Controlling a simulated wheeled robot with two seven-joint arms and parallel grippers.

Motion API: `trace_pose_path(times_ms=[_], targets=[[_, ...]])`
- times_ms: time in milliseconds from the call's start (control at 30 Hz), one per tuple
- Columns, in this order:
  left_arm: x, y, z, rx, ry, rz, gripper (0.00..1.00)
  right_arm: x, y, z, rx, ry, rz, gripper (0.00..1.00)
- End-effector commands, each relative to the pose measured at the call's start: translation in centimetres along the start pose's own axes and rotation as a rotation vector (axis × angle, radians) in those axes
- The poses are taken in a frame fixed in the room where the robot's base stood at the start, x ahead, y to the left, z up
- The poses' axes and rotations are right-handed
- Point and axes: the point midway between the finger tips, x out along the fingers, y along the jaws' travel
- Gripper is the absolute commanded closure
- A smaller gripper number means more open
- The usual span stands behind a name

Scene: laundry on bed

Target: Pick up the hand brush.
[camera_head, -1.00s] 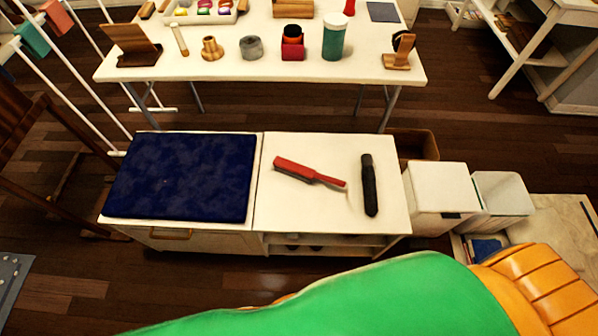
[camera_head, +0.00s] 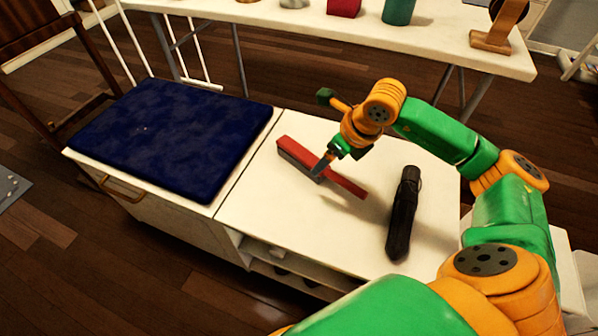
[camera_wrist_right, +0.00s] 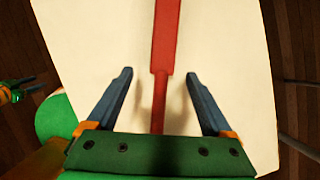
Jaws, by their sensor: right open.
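The hand brush is red with a dark bristle side (camera_head: 295,152) and lies on the white cabinet top (camera_head: 270,200). In the right wrist view its red body (camera_wrist_right: 166,40) runs down into a thinner handle between my fingers. My right gripper (camera_head: 322,168) is above the brush and hides part of its middle. In the right wrist view my right gripper (camera_wrist_right: 157,75) is open, one finger on each side of the handle, with gaps on both sides. Whether the fingertips touch the cabinet top is unclear.
A black folded umbrella-like object (camera_head: 403,215) lies to the right of the brush. A dark blue cushion (camera_head: 175,135) covers the left part of the cabinet. A white table (camera_head: 440,40) with several items stands behind. The cabinet's front middle is clear.

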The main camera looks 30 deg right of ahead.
Motion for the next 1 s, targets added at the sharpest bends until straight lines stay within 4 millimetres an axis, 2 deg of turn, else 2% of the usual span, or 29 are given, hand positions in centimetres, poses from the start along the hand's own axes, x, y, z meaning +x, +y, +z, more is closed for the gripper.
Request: trace_pose_path(times_ms=[300,567,867,900,1000], targets=[[0.2,0.8,-1.3,-0.002,0.005,0.014,0.50,5.6,-0.5,0.4,0.003,0.001,0.009,0.15],[0.0,0.9,-1.4,-0.002,0.004,0.015,0.50,6.0,-0.5,0.5,0.002,0.000,0.008,0.15],[0.0,0.9,-1.4,-0.002,0.004,0.015,0.50,6.0,-0.5,0.5,0.002,0.000,0.009,0.96],[0.0,0.9,-1.4,-0.003,0.004,0.015,0.50,6.0,-0.5,0.5,0.002,0.000,0.009,1.00],[0.0,0.9,-1.5,-0.003,0.004,0.014,0.50,6.0,-0.5,0.5,0.002,0.000,0.009,1.00]])
